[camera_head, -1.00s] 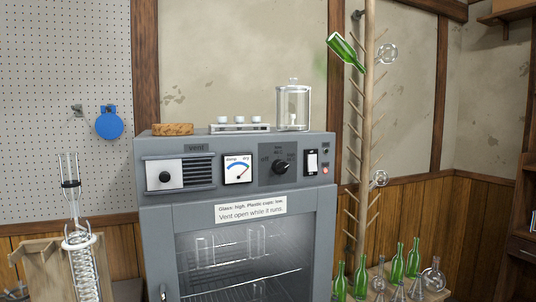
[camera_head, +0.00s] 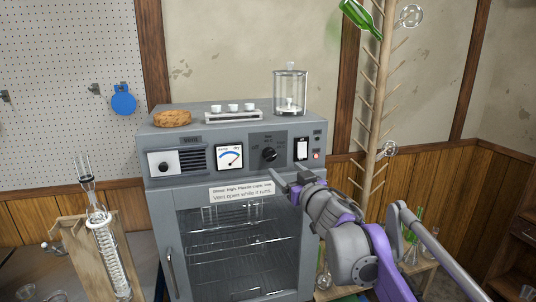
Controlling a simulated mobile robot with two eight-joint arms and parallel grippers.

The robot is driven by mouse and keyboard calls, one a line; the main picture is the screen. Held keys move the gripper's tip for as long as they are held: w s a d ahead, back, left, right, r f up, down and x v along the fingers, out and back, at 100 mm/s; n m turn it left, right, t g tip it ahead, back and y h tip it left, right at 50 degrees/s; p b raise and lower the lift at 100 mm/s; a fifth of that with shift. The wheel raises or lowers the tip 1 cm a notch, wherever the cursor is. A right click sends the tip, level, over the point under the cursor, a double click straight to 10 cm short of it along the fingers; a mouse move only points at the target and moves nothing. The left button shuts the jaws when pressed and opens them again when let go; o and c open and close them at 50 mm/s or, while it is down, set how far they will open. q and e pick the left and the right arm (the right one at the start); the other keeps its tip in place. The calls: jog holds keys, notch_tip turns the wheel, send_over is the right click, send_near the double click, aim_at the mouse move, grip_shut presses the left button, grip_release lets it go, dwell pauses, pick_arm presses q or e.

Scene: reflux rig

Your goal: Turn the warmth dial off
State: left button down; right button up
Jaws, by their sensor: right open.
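The warmth dial (camera_head: 269,154) is a black knob on a dark plate, right of the middle of the grey oven's (camera_head: 165,200) front panel. Its pointer direction is too small to read surely. My right gripper (camera_head: 279,176) is open and empty, just below and slightly right of the dial. It appears apart from the dial. My left gripper is not in view.
A needle meter (camera_head: 230,156), a vent slider (camera_head: 164,163) and a switch (camera_head: 301,149) flank the dial. A glass jar (camera_head: 290,92), a capped rack (camera_head: 233,115) and a cork piece (camera_head: 172,118) stand on top. A bottle tree (camera_head: 377,110) rises at right.

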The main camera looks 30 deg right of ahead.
aim_at(272, 158)
jog(key=w, duration=0.3)
jog(key=w+d, duration=0.1)
jog(key=w, duration=0.2)
jog(key=w+p, duration=0.1)
jog(key=w, duration=0.2)
jog(key=shift+w+d+f, duration=0.1)
jog(key=shift+w+d, duration=0.05)
jog(key=shift+w, duration=0.2)
grip_shut()
